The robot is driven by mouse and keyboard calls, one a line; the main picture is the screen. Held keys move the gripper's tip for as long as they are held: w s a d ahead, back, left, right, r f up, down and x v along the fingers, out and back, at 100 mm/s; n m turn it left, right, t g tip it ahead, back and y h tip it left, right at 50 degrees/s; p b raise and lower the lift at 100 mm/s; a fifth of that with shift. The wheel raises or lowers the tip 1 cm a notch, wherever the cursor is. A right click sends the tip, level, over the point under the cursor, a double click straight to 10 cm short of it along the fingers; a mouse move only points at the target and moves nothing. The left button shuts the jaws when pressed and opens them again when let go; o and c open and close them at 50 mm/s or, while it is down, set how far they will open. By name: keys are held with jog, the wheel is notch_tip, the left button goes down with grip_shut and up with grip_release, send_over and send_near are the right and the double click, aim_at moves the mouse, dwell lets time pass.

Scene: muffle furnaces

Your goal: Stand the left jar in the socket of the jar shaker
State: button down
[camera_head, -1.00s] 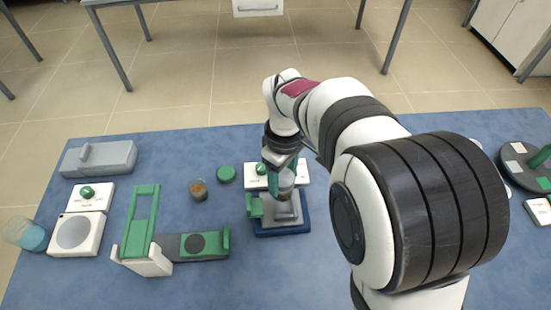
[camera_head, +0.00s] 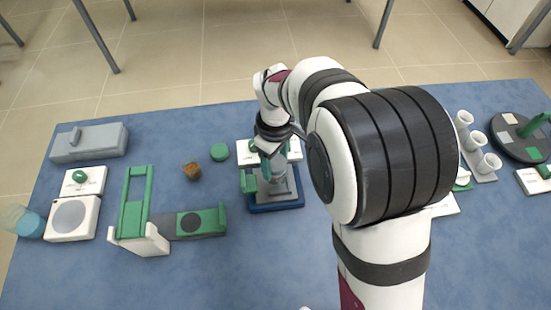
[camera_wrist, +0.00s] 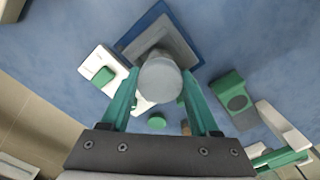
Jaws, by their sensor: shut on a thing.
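The jar shaker has a blue base (camera_head: 277,207) and a grey top, and stands at the middle of the table; its base also shows in the wrist view (camera_wrist: 193,25). My gripper (camera_head: 273,172) is over it, its green fingers on either side of a pale grey jar (camera_wrist: 160,82). The gripper is shut on this jar. The jar overlaps the shaker's grey top (camera_wrist: 158,42) in the wrist view. The socket is hidden, and I cannot tell whether the jar touches it.
A green disc (camera_head: 219,152) lies beside the brown jar. A green and white stand (camera_head: 135,215) is at the left, near a white device with a round plate (camera_head: 72,216) and a container with blue contents (camera_head: 30,225). White cups (camera_head: 476,138) stand at the right. Blue table is free in front.

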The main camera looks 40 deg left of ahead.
jog(key=shift+f, duration=1.15)
jog(key=shift+c, duration=0.2)
grip_release()
jog(key=shift+o, duration=0.2)
jog(key=shift+r, duration=4)
